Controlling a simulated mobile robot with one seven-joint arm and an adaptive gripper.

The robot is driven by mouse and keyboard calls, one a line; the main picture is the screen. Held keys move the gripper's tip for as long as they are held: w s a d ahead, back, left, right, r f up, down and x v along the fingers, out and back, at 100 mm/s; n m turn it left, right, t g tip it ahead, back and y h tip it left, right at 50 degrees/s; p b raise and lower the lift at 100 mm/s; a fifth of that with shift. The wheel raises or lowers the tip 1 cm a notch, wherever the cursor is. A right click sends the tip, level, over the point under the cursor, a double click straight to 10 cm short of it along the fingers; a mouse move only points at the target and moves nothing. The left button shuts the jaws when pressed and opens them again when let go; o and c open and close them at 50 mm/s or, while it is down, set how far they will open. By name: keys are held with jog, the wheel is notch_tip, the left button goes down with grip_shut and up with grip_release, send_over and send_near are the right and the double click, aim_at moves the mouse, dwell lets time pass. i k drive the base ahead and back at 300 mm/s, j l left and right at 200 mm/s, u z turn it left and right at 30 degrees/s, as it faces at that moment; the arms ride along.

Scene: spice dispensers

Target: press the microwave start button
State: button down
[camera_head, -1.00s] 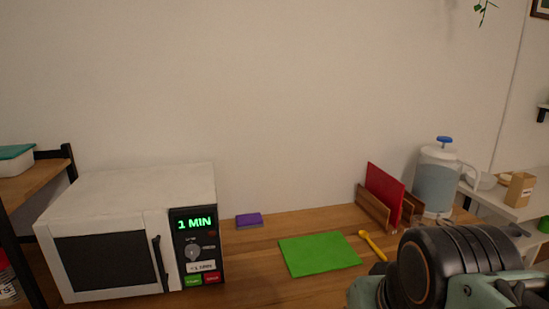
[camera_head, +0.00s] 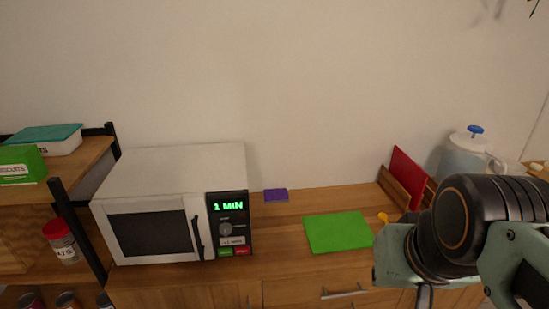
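A white microwave (camera_head: 170,165) stands on the wooden counter at left centre. Its door with a dark window (camera_head: 152,234) is shut, and a dark handle sits at the door's right edge. My arm, dark and pale green, fills the lower right, well apart from the microwave. My gripper's fingers cannot be made out.
A green board (camera_head: 337,232) and a purple sponge-like block (camera_head: 276,195) lie on the counter (camera_head: 285,222). A red board (camera_head: 406,176) stands in a wooden rack, near a clear jug (camera_head: 465,155). A shelf (camera_head: 75,165) at left holds boxes. Counter right of the microwave is mostly free.

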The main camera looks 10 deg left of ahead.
aim_at(228, 252)
jog(key=u, duration=0.95)
jog(key=i+j, duration=0.2)
